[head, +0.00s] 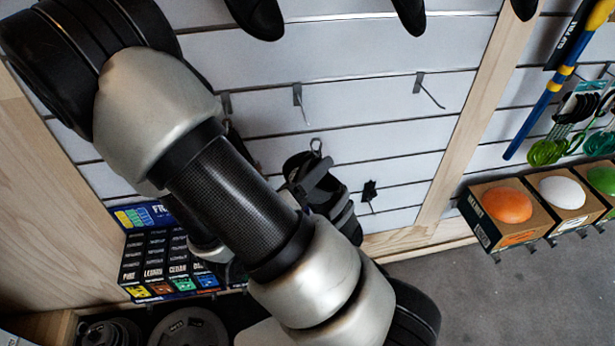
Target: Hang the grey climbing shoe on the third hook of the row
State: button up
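A dark grey climbing shoe (328,196) with straps and a loop at its top shows just right of my arm, in front of the lower slats. It is upright, and its lower left part is hidden by my arm. I cannot tell what holds it. A row of metal hooks sits on the white slatted wall: one (226,104) beside my arm, one (299,97) further right, and one (430,92) near the wooden post. The two right hooks are bare; more of the row may be hidden on the left. My gripper is not visible behind my arm.
Dark shoe toes (410,14) hang at the top edge. A small dark piece (369,192) is on the lower slats. Boxes (165,262) stand lower left. A wooden post (470,125) separates the right bay, with boxed balls (507,206) and a blue-yellow pole (550,88).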

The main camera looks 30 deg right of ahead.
jog(key=shift+w+d+f+b, duration=0.1)
jog(key=shift+w+d+b, duration=0.05)
jog(key=shift+w+b, duration=0.3)
jog(key=shift+w+d+f+b, duration=0.15)
jog(key=shift+w+b, duration=0.2)
jog(key=shift+b, duration=0.2)
jog(key=shift+w+r, duration=0.15)
jog(key=shift+w, duration=0.1)
jog(key=w+d+f+b, duration=0.1)
jog(key=w+d+b, duration=0.1)
jog(key=w, duration=0.8)
jog(key=shift+w+d+f, duration=0.2)
jog(key=shift+d, duration=0.35)
jog(key=o, duration=1.5)
jog(key=shift+o, duration=0.2)
jog(key=shift+f, duration=0.1)
